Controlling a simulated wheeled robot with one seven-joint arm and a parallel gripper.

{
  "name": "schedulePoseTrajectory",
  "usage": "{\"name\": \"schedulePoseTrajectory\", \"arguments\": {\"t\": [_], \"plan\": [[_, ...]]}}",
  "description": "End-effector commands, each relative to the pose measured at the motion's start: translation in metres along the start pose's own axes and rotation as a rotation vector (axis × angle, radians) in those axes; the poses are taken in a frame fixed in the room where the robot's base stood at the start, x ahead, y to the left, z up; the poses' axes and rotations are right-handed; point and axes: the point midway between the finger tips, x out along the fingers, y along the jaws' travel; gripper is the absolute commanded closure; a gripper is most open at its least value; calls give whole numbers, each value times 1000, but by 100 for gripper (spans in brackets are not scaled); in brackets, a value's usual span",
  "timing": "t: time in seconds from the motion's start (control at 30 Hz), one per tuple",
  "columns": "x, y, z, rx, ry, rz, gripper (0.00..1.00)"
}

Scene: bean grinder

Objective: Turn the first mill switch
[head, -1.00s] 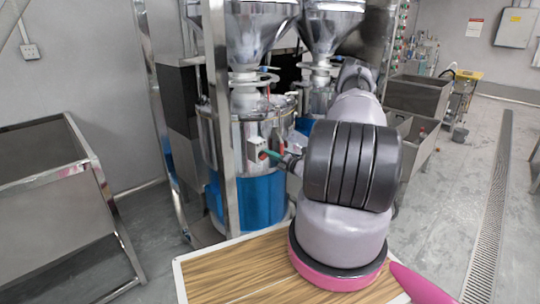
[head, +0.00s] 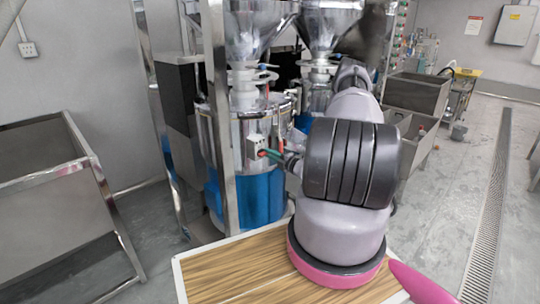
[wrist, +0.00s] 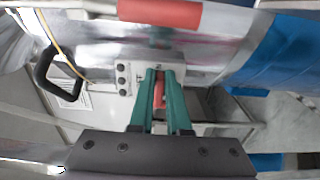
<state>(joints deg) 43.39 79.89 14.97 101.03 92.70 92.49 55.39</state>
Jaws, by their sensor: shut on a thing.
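The first mill (head: 245,130) is a shiny steel drum with a blue lower band and a funnel on top. A small pale switch box (head: 256,146) sits on its side, and the box also shows in the wrist view (wrist: 122,78). My gripper (head: 270,154) reaches the box from the right. In the wrist view its green fingers (wrist: 160,80) are closed around a small red piece, which appears to be the switch (wrist: 159,92). The fingers hide most of this piece, so its exact angle is unclear.
A steel frame post (head: 217,110) stands close left of the box. A second mill (head: 318,75) stands behind my arm. A steel bin (head: 45,175) is at the left. In the wrist view a red cylinder (wrist: 160,12) and a black handle (wrist: 52,75) are near the fingers.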

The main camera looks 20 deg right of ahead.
Motion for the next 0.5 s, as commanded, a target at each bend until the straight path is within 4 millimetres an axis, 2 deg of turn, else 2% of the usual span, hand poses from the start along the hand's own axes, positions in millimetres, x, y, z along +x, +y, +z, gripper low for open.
{"name": "schedulePoseTrajectory", "arguments": {"t": [0.27,0.3,0.37,0.4,0.5], "plan": [[3,3,0,1,-1,7,100],[3,3,0,1,-1,7,81],[3,3,0,1,-1,7,58],[3,3,0,0,-1,7,55],[3,2,0,0,0,6,55]]}}
